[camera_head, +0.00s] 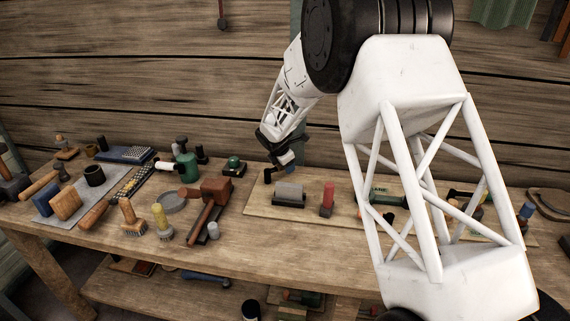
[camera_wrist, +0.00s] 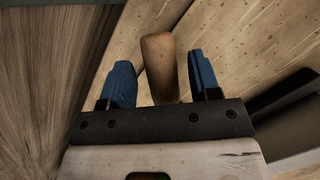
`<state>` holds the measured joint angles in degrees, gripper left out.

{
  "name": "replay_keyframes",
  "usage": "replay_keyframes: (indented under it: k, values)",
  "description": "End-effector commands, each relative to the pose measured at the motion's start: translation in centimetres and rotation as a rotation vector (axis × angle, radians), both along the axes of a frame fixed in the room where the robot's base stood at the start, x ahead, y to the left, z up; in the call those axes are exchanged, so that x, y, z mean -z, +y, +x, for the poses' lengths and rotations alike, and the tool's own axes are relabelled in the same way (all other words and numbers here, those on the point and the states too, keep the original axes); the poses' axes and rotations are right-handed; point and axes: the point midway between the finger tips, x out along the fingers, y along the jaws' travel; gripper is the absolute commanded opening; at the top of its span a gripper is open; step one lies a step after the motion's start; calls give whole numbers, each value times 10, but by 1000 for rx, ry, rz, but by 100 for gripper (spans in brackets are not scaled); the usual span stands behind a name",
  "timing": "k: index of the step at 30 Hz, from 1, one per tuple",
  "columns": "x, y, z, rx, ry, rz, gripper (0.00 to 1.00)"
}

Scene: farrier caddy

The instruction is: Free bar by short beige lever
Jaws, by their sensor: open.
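My gripper (camera_wrist: 160,72) is open in the wrist view, its two blue fingers apart. A short tan-beige lever with a rounded end (camera_wrist: 159,68) stands out between the fingers, with a visible gap on each side. Its lower end is hidden behind the gripper body. In the head view my gripper (camera_head: 287,157) is low over the back left part of a pale wooden board (camera_head: 262,207); I cannot make out the beige lever there. A grey block on a black base (camera_head: 289,192) is just in front of the gripper. I cannot tell which piece is the bar.
A red upright handle (camera_head: 328,196) stands right of the grey block. A dark-edged block (camera_wrist: 288,106) is close to the right finger. A brown hammer (camera_head: 209,205), a green canister (camera_head: 186,167) and brushes crowd the bench to the left. My arm hides part of the board's right side.

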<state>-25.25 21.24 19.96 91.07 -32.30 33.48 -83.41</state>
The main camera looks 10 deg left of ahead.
Motion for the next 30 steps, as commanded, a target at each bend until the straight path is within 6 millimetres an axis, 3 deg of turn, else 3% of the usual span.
replay_keyframes:
  k: [8, 24, 30]
  values:
    - [-9, 2, -4, 1, -1, 1, 57]
    - [-64, 9, -28, 0, -1, 1, 57]
    - [-70, 11, -31, 0, 0, 0, 57]
